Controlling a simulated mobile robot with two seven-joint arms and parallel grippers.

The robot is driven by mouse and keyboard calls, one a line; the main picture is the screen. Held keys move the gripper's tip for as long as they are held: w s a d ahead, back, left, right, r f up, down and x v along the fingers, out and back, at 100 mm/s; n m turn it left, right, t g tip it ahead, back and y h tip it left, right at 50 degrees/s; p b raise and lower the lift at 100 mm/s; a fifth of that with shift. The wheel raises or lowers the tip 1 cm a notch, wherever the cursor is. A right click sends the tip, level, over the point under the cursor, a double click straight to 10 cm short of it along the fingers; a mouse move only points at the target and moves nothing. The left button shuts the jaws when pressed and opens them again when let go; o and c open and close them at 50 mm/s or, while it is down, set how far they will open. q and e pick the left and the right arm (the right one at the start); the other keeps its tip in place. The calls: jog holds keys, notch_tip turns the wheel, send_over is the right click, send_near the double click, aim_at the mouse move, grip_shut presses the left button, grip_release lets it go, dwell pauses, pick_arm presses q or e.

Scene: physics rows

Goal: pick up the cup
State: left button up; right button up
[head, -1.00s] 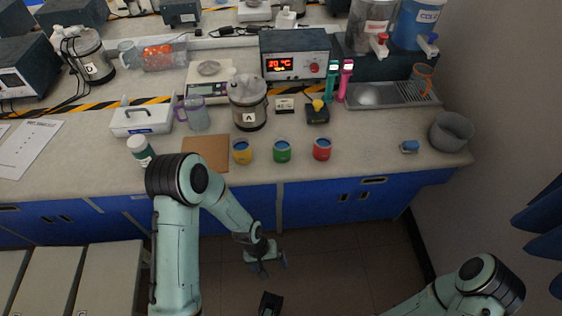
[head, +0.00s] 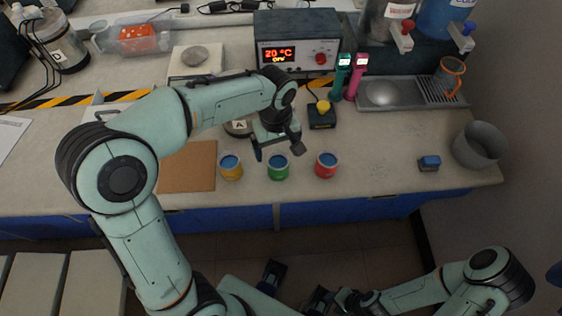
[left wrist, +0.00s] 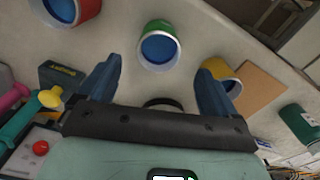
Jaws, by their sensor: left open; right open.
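Three small cups with blue insides stand upright in a row near the bench's front edge: a yellow cup (head: 231,167), a green cup (head: 278,168) and a red cup (head: 326,166). My left gripper (head: 278,150) is open and empty, pointing down just behind and above the green cup. In the left wrist view, the green cup (left wrist: 159,46) lies ahead of the gap between the open fingers (left wrist: 158,80). The red cup (left wrist: 75,8) is at the upper left and the yellow cup (left wrist: 226,74) is partly behind one finger. My right gripper (head: 320,298) is low, away from the bench.
A brown board (head: 188,167) lies left of the cups. Behind are a temperature unit (head: 297,42), a small black device with a yellow knob (head: 321,112) and the labelled A vessel (head: 238,128), mostly hidden by my arm. Bench right of the red cup is clear up to a blue block (head: 429,163).

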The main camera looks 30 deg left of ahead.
pick_arm(q)
send_near(278, 166)
jog(key=shift+s+d+f, duration=0.15)
jog(key=shift+s+f, duration=0.1)
jog(key=shift+s, duration=0.25)
jog(key=shift+s+d+f, duration=0.15)
jog(key=shift+s+f, duration=0.1)
jog(key=shift+s, duration=0.2)
jog(key=f, duration=0.2)
jog(key=f+b, duration=0.1)
jog(key=f, duration=0.2)
jog(key=shift+w+d+f, duration=0.15)
jog(key=shift+d+f, duration=0.05)
jog(key=shift+f, duration=0.15)
jog(key=c, duration=1.2)
